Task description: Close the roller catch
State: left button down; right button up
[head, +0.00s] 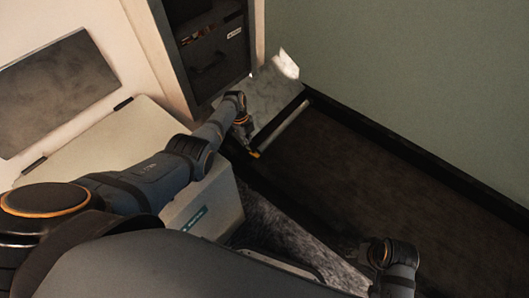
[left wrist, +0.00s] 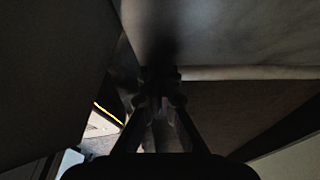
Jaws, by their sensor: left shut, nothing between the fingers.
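My left gripper (head: 253,152) reaches down beside the dark cabinet, at the lower left edge of a grey metal panel (head: 268,97). A pale bar (head: 281,127) runs along the panel's lower edge. In the left wrist view the left gripper (left wrist: 160,102) is shut and empty, its fingers dark and close to a large grey surface (left wrist: 230,35). Whether it touches that surface is unclear. I cannot make out the roller catch for certain. My right arm shows at the lower right of the head view; its fingers are too dark to read.
The dark cabinet (head: 188,85) with a drawer-like front stands at the top. A pale box (head: 218,205) with a green label lies under my left arm. A green wall (head: 410,80) with a black skirting bounds the right. Dark floor (head: 370,175) is open there.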

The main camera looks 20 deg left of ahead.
dwell(0.5)
pick_arm(q)
jog(key=v, duration=1.2)
